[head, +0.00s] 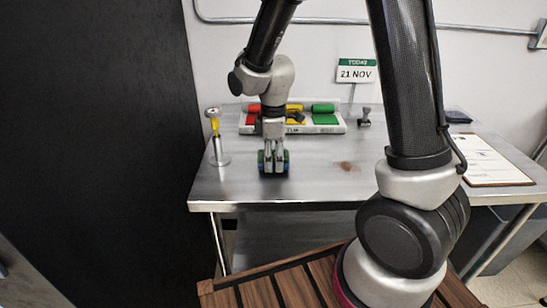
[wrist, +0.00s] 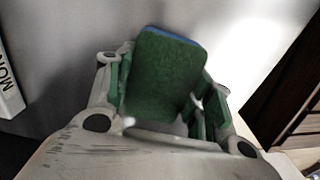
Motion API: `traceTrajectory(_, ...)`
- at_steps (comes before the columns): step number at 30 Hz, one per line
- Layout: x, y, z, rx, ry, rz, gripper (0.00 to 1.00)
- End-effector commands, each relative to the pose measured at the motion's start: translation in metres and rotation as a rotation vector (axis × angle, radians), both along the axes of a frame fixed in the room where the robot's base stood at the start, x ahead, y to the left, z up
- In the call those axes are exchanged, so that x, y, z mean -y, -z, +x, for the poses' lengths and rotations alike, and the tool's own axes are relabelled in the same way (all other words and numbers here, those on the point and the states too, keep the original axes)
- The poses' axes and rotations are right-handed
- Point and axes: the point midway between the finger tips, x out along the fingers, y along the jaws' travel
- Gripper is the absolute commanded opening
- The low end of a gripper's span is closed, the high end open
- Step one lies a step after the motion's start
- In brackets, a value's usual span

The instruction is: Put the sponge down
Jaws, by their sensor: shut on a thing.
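My gripper (head: 273,165) points down over the front left part of the steel table (head: 315,185). It is shut on the sponge (wrist: 165,75), which is green with a blue layer along its far edge in the wrist view. The sponge sits between the two fingers, with a finger on each side of it.
A white tray (head: 328,129) with red, yellow and green items stands behind my gripper. A reddish-brown stain (head: 347,166) marks the table to the right. A clipboard (head: 490,160) lies at the far right.

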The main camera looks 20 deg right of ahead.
Motion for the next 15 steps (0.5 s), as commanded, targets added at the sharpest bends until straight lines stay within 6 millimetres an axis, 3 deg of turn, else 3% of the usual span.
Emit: traceTrajectory(15,-0.0002,0.0080,0.0004,0.001,0.000,0.001,0.17)
